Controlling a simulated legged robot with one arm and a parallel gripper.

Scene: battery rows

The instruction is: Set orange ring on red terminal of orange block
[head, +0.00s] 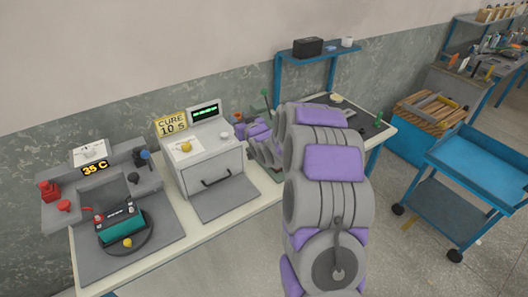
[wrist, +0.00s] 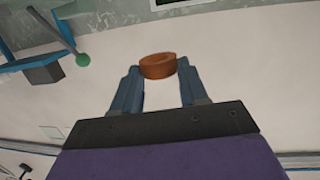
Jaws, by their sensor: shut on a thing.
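In the wrist view, the orange ring (wrist: 158,70) is between the fingertips of my gripper (wrist: 157,74). The blue-grey fingers are shut on its two sides, and it is held up off any surface. I cannot make out an orange block in either view. In the head view, a teal block (head: 122,233) with a black top sits on a dark round plate at the left, with a red terminal (head: 99,213) on its left side. My arm fills the middle right of the head view and hides part of the bench behind it.
A grey-white box with a handle and a "CURE 10 S" sign (head: 171,124) stands mid-bench. Left of it is a grey station with a "35 C" display (head: 95,168) and a red knob (head: 48,190). A blue wall shelf (head: 315,52) and a blue cart (head: 490,168) are right.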

